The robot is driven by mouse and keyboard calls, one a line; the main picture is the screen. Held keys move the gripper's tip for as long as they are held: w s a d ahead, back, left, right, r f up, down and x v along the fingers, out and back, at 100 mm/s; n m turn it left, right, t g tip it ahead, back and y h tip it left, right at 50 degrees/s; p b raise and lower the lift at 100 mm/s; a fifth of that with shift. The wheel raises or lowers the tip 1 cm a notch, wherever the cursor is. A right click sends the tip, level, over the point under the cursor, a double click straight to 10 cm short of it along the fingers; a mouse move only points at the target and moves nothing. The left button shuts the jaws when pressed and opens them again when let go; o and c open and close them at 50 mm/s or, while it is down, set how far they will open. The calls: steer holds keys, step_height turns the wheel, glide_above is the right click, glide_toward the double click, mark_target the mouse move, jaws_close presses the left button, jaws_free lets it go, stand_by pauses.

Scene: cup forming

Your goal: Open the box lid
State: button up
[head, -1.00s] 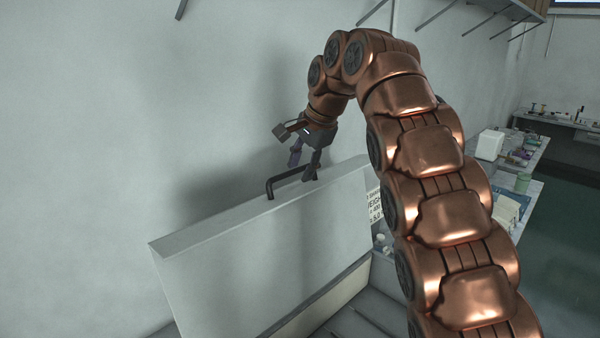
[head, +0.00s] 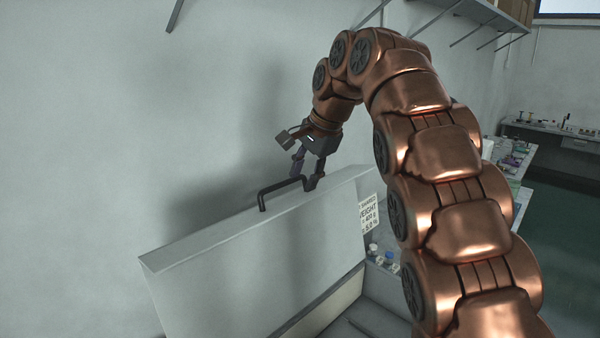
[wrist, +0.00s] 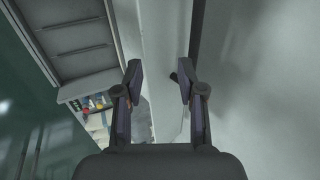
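The box lid (head: 260,262) is a large pale panel standing raised, nearly upright, close to the wall. A dark bar handle (head: 275,190) sticks up from its top edge. My gripper (head: 305,178) is at the right end of this handle, just above the lid's edge. In the wrist view my gripper (wrist: 160,82) has its two fingers apart. Whether a finger touches the handle cannot be told.
The open box (head: 365,322) lies below the lid, mostly hidden by my arm. A label (head: 369,214) is on the wall right of the lid, with small bottles (head: 382,256) below it. A cluttered bench (head: 520,165) stands at the right. A wall shelf (head: 480,12) is above.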

steer(key=s+d, duration=0.6)
steer(key=s, duration=0.1)
stand_by(0.4)
steer(key=s+d+f+n+g+h, duration=0.1)
steer(key=s+f+n, duration=0.2)
steer(key=s+f, duration=0.6)
steer(key=s+d+f+n+g+h+b, duration=0.1)
steer(key=s+d+f+n+g, duration=0.1)
steer(key=s+f, duration=0.7)
steer(key=s+d+f+n+g+h+b, duration=0.1)
steer(key=s+f+n, duration=0.4)
steer(key=s, duration=1.2)
step_height(320, 180, down, 4)
steer(key=shift+s+d+r+g, duration=0.1)
steer(key=shift+s+d+g, duration=0.2)
steer(key=shift+d+g, duration=0.35)
